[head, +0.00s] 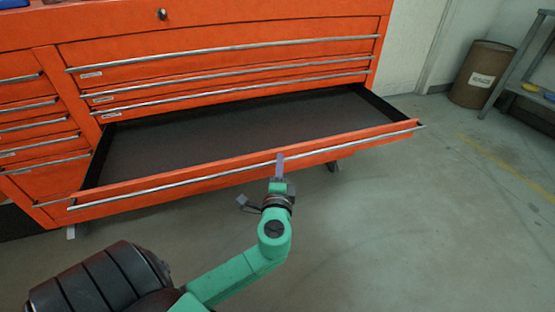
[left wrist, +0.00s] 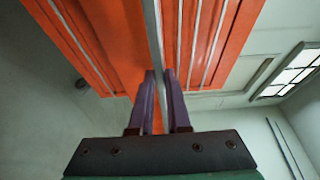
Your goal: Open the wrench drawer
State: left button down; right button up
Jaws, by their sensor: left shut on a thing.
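The wide bottom drawer (head: 235,135) of the orange tool chest is pulled well out in the head view. Its dark floor shows and looks empty. A long silver handle bar (head: 350,147) runs along its orange front. My left gripper (head: 280,160) is at about the middle of this bar. In the left wrist view, the two purple fingers (left wrist: 158,88) stand on either side of the silver bar (left wrist: 153,30), shut on it. My right gripper is not in view.
Several shut drawers (head: 225,70) with silver bars lie above, and narrower shut drawers (head: 40,125) to the left. A brown barrel (head: 482,73) and a grey shelf stand (head: 525,85) are at the far right. The concrete floor (head: 430,220) to the right is clear.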

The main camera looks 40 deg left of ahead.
pick_arm(q)
jog(key=c, duration=0.9)
grip_release()
jog(key=v, duration=1.4)
jog(key=shift+s+d+p, duration=0.1)
jog(key=shift+s+p, duration=0.15)
jog(key=shift+p, duration=0.05)
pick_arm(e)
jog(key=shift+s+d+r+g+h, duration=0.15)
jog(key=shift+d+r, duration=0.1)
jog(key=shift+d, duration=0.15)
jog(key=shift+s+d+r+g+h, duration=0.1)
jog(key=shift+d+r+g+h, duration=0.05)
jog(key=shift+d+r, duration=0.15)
